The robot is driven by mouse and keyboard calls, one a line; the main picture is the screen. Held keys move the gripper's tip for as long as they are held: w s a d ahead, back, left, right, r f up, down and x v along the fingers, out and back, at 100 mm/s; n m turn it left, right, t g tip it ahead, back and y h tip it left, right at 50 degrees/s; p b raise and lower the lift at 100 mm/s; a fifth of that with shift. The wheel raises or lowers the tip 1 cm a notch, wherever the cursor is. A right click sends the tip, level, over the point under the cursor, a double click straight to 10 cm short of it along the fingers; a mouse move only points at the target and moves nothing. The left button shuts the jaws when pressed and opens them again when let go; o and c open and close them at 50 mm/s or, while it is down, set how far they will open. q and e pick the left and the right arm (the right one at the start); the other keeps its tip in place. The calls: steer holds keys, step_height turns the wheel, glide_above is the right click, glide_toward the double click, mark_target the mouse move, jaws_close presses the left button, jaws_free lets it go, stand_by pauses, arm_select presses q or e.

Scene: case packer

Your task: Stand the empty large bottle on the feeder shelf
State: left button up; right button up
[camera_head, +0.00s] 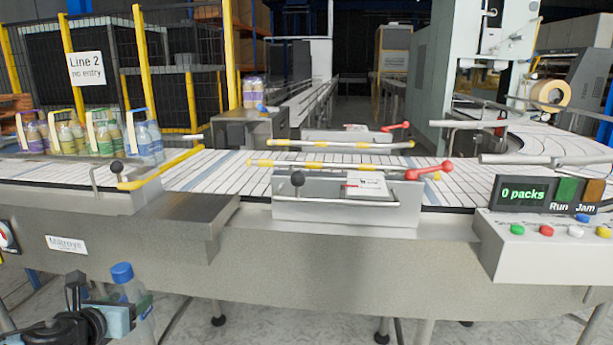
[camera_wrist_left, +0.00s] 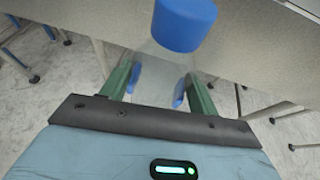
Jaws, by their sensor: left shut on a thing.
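A clear large bottle with a blue cap (camera_head: 122,272) stands roughly upright at the lower left of the head view. My left gripper (camera_head: 130,310) is shut on the bottle's body, low and in front of the conveyor frame. In the left wrist view the bottle (camera_wrist_left: 160,75) sits between the two green fingers of my left gripper (camera_wrist_left: 158,88), its blue cap up. The grey metal shelf (camera_head: 170,212) juts from the front of the conveyor, above and behind the bottle; I cannot tell for sure that it is the feeder shelf. My right gripper is not in view.
Packs of bottles (camera_head: 92,136) stand on the conveyor (camera_head: 205,172) at the left. A guard with a red-knobbed bar (camera_head: 345,200) sits at mid-line. A control box (camera_head: 545,245) with buttons is at the right. The shelf top looks bare.

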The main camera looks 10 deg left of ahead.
arm_select(q)
steer(key=s+d+m+h, duration=0.1)
steer(key=d, duration=1.2)
steer(key=d+r+m+h+p, duration=0.1)
steer(key=d+h, duration=0.1)
steer(key=d, duration=1.2)
steer(key=shift+s+d+r+m+t, duration=0.2)
steer(key=shift+s+r+m+t, duration=0.1)
steer(key=shift+s, duration=0.1)
steer(key=s+f, duration=0.8)
steer(key=s, duration=0.1)
steer(key=shift+s+f, duration=0.3)
steer(key=shift+f, duration=0.1)
